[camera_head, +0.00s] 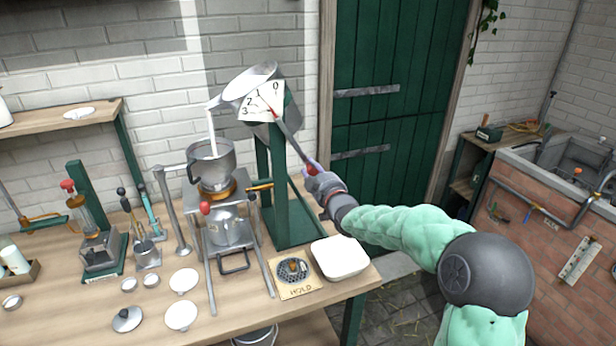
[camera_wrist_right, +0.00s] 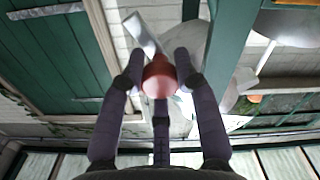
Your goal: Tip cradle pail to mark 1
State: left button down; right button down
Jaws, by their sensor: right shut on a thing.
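The metal cradle pail (camera_head: 250,78) hangs tilted to the left on a green stand (camera_head: 292,222). A white stream (camera_head: 211,132) falls from its spout into a grey open vessel (camera_head: 212,166) below. A white dial card (camera_head: 262,101) with marks 0 to 3 sits in front of the pail; its thin pointer appears near mark 1, but it is small. A lever (camera_head: 290,137) runs from the pail down to the right. My right gripper (camera_head: 313,178) is shut on the lever's red knob, which also shows between the fingers in the right wrist view (camera_wrist_right: 158,78). My left gripper is out of view.
A white tray (camera_head: 340,257) and a HOLD plate (camera_head: 296,277) lie at the bench's right front. Lids, small cups and a hand press (camera_head: 100,245) occupy the left. A metal frame stands under the vessel. A green door (camera_head: 395,110) is behind my arm.

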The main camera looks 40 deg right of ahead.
jog(key=shift+d+f, duration=0.15)
jog(key=shift+f, duration=0.05)
jog(key=c, duration=0.9)
grip_release()
jog(key=shift+d, duration=0.1)
jog(key=shift+r, duration=0.1)
jog(key=shift+s, duration=0.1)
jog(key=v, duration=1.2)
